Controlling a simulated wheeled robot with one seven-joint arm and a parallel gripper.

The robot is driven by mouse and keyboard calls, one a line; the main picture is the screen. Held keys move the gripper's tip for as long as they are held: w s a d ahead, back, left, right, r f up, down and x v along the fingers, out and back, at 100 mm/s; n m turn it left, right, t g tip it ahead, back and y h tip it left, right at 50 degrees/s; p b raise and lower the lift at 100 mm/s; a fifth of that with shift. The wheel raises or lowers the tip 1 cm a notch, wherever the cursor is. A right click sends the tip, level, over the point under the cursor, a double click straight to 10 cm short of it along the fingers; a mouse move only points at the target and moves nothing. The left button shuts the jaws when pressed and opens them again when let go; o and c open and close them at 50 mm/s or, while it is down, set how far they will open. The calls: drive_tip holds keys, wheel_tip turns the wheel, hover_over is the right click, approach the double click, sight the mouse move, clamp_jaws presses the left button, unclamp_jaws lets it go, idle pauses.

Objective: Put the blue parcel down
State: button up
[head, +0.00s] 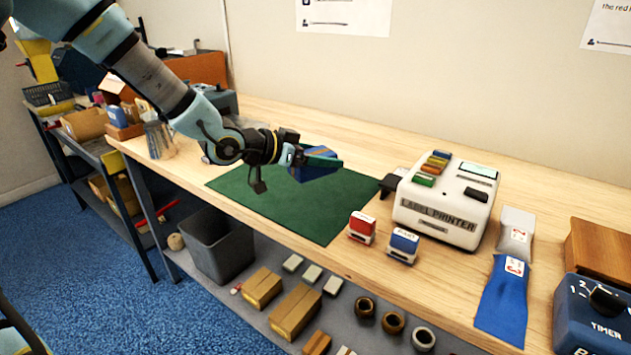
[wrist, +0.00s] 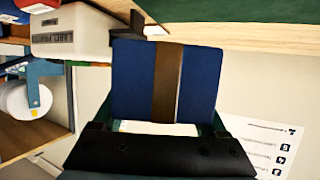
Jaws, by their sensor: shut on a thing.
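The blue parcel (head: 317,170) is in my gripper (head: 309,156) over the green mat (head: 262,212) on the bench, towards the mat's back right part. In the wrist view the parcel (wrist: 137,80) shows as a blue box with a brown band, between the fingers of my gripper (wrist: 168,118). The gripper is shut on it. A finger hides part of the parcel in the head view. The parcel seems held above the mat, but the size of the gap is hard to tell.
Right of the mat stand a red stamp (head: 362,227), a blue stamp (head: 403,245) and a white label printer (head: 446,204). A blue timer (head: 592,318) stands at the far right. The front of the mat is bare. A grey bin (head: 219,247) stands below the bench.

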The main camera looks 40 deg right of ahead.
sight(322, 203)
wheel_tip(322, 203, down, 9)
drive_tip(key=shift+f+p, duration=0.2)
drive_tip(key=shift+p, duration=0.5)
drive_tip(key=o, duration=1.5)
drive_tip(key=shift+f, duration=0.1)
